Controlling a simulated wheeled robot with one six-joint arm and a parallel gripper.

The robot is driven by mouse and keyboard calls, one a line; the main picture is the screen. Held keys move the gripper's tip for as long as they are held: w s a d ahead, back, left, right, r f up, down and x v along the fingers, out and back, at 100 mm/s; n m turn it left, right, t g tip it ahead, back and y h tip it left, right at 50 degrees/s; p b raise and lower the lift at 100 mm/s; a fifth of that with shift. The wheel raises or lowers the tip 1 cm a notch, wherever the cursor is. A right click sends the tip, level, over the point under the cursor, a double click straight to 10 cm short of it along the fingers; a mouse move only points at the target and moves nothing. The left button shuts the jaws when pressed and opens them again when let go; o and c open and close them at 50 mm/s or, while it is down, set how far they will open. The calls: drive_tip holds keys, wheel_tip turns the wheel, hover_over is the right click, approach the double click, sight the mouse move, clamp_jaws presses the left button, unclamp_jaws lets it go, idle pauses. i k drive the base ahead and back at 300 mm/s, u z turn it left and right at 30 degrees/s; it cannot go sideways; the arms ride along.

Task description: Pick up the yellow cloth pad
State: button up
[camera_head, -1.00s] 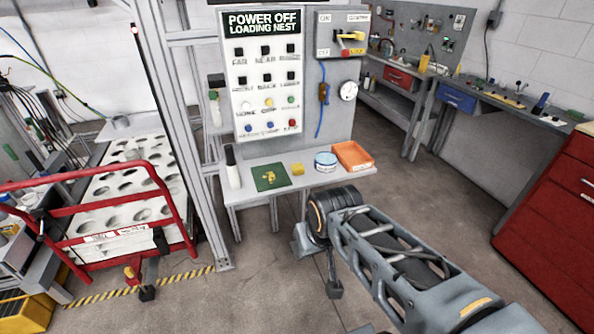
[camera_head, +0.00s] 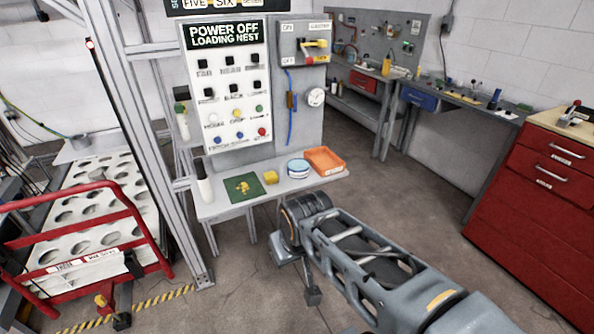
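The yellow cloth pad (camera_head: 270,177) is a small yellow block-like piece lying on the grey shelf (camera_head: 222,206) under the control panel. It sits between a green square mat with a yellow figure on it (camera_head: 243,187) and a round blue-and-white tin (camera_head: 298,168). My gripper (camera_head: 298,272) hangs at the end of my arm, below the pad and shelf in the picture and apart from them. Its two fingers look spread with nothing between them. My wrist hides part of the gripper and the floor behind it.
An orange tray (camera_head: 326,160) lies right of the tin. A white bottle with a dark cap (camera_head: 204,185) stands at the shelf's left end. A grey frame post (camera_head: 165,150) rises left of it, beside a red-railed cart (camera_head: 95,250). Floor is clear on the right, before red drawers (camera_head: 540,190).

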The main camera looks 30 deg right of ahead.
sight(270, 177)
drive_tip(key=k, duration=0.6)
drive_tip(key=u, duration=0.7)
drive_tip(key=i, duration=1.55)
drive_tip(key=z, duration=0.9)
drive_tip(key=i, duration=0.55)
drive_tip(key=z, duration=0.6)
